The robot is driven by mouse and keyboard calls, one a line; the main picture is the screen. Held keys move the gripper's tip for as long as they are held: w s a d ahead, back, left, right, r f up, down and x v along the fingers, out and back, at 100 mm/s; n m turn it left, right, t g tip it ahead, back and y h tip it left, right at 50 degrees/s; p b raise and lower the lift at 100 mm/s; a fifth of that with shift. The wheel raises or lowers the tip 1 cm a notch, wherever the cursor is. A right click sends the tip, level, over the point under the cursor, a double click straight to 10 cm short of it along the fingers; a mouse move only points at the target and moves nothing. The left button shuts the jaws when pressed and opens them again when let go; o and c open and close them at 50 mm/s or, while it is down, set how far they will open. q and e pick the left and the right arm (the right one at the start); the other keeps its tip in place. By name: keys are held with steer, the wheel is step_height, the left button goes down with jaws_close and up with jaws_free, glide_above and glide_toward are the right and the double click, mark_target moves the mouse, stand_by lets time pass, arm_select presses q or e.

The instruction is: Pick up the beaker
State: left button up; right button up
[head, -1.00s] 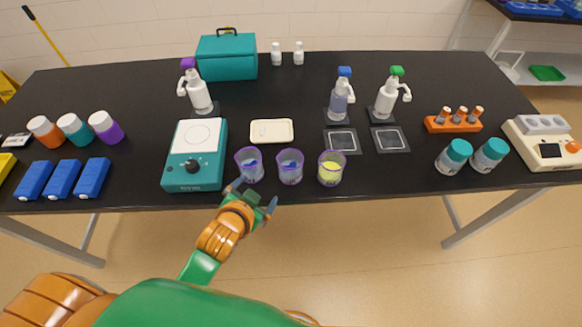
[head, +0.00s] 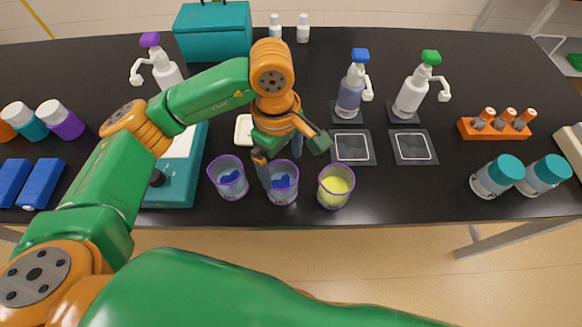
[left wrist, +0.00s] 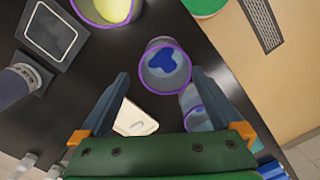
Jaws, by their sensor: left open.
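Three clear, purple-rimmed beakers stand in a row near the table's front edge. The left beaker (head: 229,183) and the middle beaker (head: 283,190) hold something blue; the right beaker (head: 335,188) holds yellow. My left gripper (head: 280,160) is open and empty over the middle beaker, its fingers partly covering that beaker in the head view. In the left wrist view, the middle beaker (left wrist: 165,68) shows ahead between the open fingertips (left wrist: 161,78). The left beaker (left wrist: 195,110) is partly behind a finger, and the yellow one (left wrist: 106,8) is at the top. My right gripper is not in view.
A teal stirrer plate (head: 170,190) stands left of the beakers, partly behind my left arm. A cream tray (head: 242,130) lies behind them. Teal-capped jars (head: 498,176) stand farther right.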

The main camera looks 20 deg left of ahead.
mark_target(282, 182)
arm_select(q)
steer(key=shift+a+f+y, duration=0.15)
steer(key=shift+a+y, duration=0.15)
steer(key=f+p, duration=0.1)
steer(key=s+f+p, duration=0.1)
steer(key=f+p, duration=0.1)
steer(key=shift+s+d+f, duration=0.2)
steer(key=shift+f, duration=0.05)
steer(key=f, duration=0.3)
steer(key=shift+w, duration=0.4)
steer(key=shift+s, duration=0.15)
steer(key=c, duration=1.3)
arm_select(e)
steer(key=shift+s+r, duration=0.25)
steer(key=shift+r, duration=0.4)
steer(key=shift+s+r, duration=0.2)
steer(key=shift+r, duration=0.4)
